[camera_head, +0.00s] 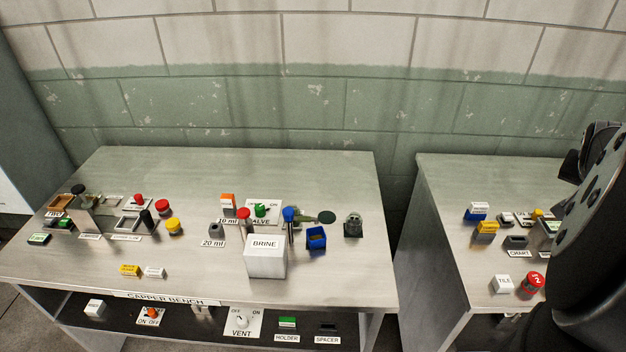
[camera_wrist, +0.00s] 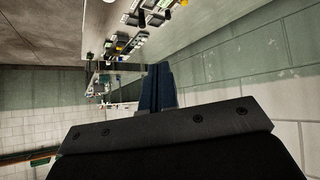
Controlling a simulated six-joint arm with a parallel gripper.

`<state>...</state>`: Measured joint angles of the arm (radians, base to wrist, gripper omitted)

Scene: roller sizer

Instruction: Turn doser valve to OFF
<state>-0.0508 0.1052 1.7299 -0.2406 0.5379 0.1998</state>
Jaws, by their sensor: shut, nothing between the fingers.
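A green valve knob (camera_head: 260,210) sits on a white plate (camera_head: 272,204) at the back middle of the left bench (camera_head: 330,168). The plate reads VALVE, with ON at its upper right; the rest of its lettering is partly hidden by the orange and red items in front. I cannot read the word doser. My gripper (camera_wrist: 157,86) shows in the wrist view with its dark blue fingers together and empty, away from the benches. In the head view only my dark arm shows at the right edge; the fingers are out of view there.
A white BRINE box (camera_head: 265,257), a red-topped post (camera_head: 243,214) and a blue-topped post (camera_head: 289,215) stand near the valve. The lower shelf holds a VENT knob (camera_head: 242,320) and an orange ON/OFF knob (camera_head: 152,313). A gap separates the right bench (camera_head: 437,166).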

